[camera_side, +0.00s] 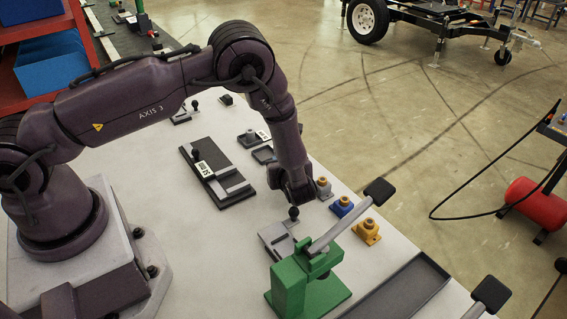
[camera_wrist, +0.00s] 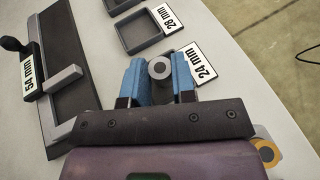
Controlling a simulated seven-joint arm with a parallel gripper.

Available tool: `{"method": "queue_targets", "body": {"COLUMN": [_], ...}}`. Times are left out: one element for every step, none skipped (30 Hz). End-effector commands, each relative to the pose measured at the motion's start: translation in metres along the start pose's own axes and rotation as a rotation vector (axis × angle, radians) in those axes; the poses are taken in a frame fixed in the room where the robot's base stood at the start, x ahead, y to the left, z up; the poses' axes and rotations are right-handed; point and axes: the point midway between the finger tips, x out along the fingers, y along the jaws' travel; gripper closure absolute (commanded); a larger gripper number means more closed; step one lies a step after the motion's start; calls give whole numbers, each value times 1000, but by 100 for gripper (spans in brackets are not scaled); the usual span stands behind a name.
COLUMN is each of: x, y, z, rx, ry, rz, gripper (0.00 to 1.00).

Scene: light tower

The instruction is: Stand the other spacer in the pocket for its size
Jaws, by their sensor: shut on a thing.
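My gripper (camera_wrist: 159,64) has blue fingers on both sides of a grey round spacer (camera_wrist: 160,70), shut on it. The spacer shows its end with a dark hole in the wrist view. The "24 mm" label (camera_wrist: 196,63) lies just right of the spacer; the pocket belonging to it is hidden beneath my gripper, so I cannot tell whether the spacer is in it. A shallow dark pocket (camera_wrist: 139,46) with the "28 mm" label (camera_wrist: 167,18) lies beyond, and looks empty. In the side view my gripper (camera_side: 298,197) is low over the table, its fingertips hidden.
A dark gauge with a "54 mm" label (camera_wrist: 29,74) lies left of my gripper. In the side view, a green lever press (camera_side: 300,287) stands near my gripper, and grey (camera_side: 323,188), blue (camera_side: 342,207) and yellow (camera_side: 366,232) fixtures line the table's right edge.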

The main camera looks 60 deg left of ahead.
Motion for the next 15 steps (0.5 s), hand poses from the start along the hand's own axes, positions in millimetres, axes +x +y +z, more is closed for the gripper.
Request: {"method": "queue_targets", "body": {"x": [0,1,1,1,1,1,1,1,1,1,1,1,1,1,0], "y": [0,0,0,0,0,0,0,0,0,0,0,0,0,0,0], "z": [-1,-2,-3,-3,-3,-3,-3,-3,-3,-2,-2,-2,-2,-2,-1], "rx": [0,1,1,1,1,1,1,1,1,0,0,0,0,0,0], "ry": [0,0,1,1,1,1,1,1,1,1,0,0,0,0,0], "rz": [0,0,0,0,0,0,0,0,0,0,0,0,0,0,0], "gripper": [100,100,73,66,59,50,50,50,50,50,50,50,50,50,50]}}
